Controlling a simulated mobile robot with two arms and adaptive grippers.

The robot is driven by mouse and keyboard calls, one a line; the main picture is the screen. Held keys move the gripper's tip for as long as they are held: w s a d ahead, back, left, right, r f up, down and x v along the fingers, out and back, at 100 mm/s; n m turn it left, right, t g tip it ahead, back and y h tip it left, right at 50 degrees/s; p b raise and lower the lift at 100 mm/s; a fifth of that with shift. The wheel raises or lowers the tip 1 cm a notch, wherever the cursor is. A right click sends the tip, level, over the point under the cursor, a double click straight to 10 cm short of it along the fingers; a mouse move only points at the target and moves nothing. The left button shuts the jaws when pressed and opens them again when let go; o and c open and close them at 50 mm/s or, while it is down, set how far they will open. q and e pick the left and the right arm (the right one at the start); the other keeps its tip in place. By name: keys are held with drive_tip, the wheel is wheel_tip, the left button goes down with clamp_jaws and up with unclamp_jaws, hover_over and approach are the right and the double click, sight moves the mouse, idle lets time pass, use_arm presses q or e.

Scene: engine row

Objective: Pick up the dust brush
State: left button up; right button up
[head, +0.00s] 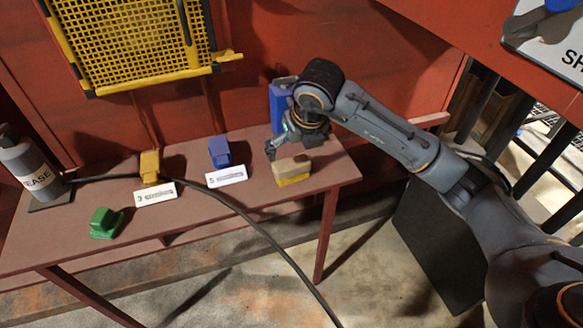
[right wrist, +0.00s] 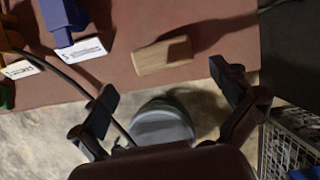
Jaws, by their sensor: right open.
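The dust brush, a light wooden block with a yellow lower edge (head: 292,170), rests on the red-brown table (head: 190,207) near its right end. In the right wrist view the wooden block (right wrist: 162,55) lies ahead of the fingers, near the table edge. My right gripper (head: 271,151) is above the table, just behind and left of the brush in the head view. In the right wrist view my right gripper (right wrist: 165,84) has its two fingers wide apart with nothing between them. My left gripper is not in view.
A blue block (head: 220,151), a yellow block (head: 150,167) and a green block (head: 104,222) stand on the table, with white labels by two. A grey bottle (head: 30,168) stands at the left. A black cable (head: 235,207) crosses the table. A blue box (head: 281,105) stands behind my gripper.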

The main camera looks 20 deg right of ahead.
sight(292, 162)
drive_tip(key=shift+p+x, duration=0.6)
drive_tip(key=shift+x, duration=3.4)
drive_tip(key=shift+s, duration=0.1)
drive_tip(key=c, duration=1)
